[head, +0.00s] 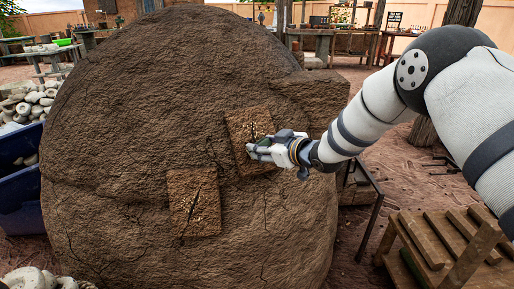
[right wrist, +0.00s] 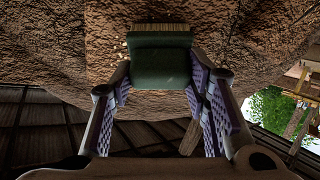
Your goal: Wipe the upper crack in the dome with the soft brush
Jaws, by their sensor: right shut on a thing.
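The mud dome (head: 120,110) fills the middle of the head view. Two rough squarish patches lie on its face. The upper patch (head: 238,124) has a dark crack (head: 253,130) with pale crumbs around it; its lower part is hidden by my gripper. The lower patch (head: 182,190) has a slanting crack. My right gripper (head: 262,150) is at the upper patch, shut on the soft brush. In the right wrist view the brush (right wrist: 160,68) has a green body between the fingers, and its pale bristles face the dome wall; contact is hard to tell. My left gripper is not in view.
A blue bin (head: 20,205) stands at the left, below a pile of pale stones (head: 28,100). A wooden slatted stand (head: 445,240) is at the lower right. Work tables stand in the background. Open earth ground lies right of the dome.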

